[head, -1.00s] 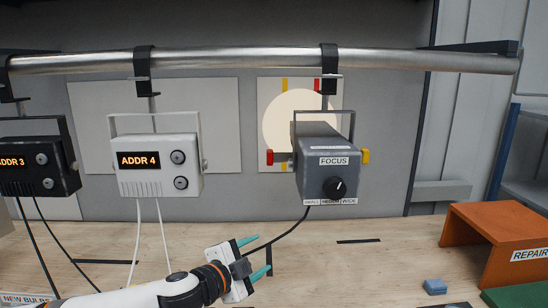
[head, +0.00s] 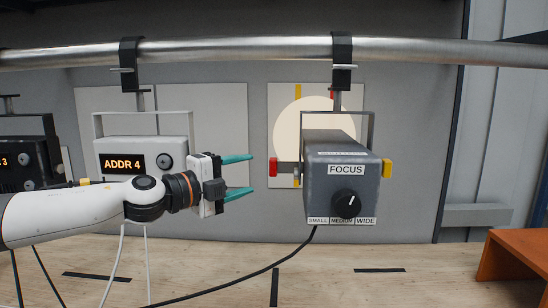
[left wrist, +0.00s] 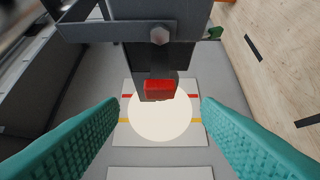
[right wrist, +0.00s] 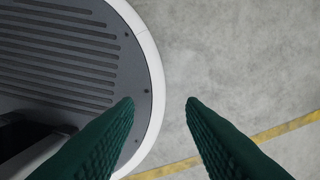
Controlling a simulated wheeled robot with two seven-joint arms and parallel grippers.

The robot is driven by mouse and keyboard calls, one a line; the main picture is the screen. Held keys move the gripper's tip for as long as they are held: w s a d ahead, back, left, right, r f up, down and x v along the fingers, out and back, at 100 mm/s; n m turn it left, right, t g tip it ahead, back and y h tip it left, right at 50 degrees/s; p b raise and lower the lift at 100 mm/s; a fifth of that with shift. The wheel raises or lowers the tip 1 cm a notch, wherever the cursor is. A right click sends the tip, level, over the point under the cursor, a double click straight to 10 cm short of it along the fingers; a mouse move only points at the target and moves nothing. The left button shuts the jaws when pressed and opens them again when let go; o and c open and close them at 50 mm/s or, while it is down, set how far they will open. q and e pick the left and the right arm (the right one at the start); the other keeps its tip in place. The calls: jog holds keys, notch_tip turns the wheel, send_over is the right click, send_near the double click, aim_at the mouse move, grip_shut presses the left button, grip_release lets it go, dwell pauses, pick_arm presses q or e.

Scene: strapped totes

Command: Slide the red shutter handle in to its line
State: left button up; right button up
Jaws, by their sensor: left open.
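The red shutter handle (head: 273,167) sticks out from the left side of the grey FOCUS lamp (head: 340,183), which hangs from the rail. My left gripper (head: 252,174) is open, its teal fingers pointing right at the handle with a small gap between. In the left wrist view the red handle (left wrist: 159,90) lies ahead between the open fingers (left wrist: 160,110), not touched. A yellow handle (head: 387,168) is on the lamp's right side. Behind, a white panel (head: 275,100) carries a round light spot (head: 290,130) and red and yellow lines at its top. My right gripper (right wrist: 160,102) is open and empty above the floor.
The white ADDR 4 lamp (head: 120,150) hangs behind my left arm, and a black lamp (head: 30,165) is at far left. The metal rail (head: 230,48) runs overhead. A cable (head: 240,280) crosses the wooden table. An orange stand (head: 520,255) is at right.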

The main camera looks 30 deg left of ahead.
aim_at(273, 176)
pick_arm(q)
jog(key=p+x, duration=0.8)
jog(key=p, duration=0.8)
jog(key=shift+w+r, duration=0.2)
jog(key=shift+w, duration=0.1)
jog(key=shift+w+d+f+p, duration=0.2)
jog(key=shift+w+p, duration=0.1)
jog(key=shift+p, duration=0.15)
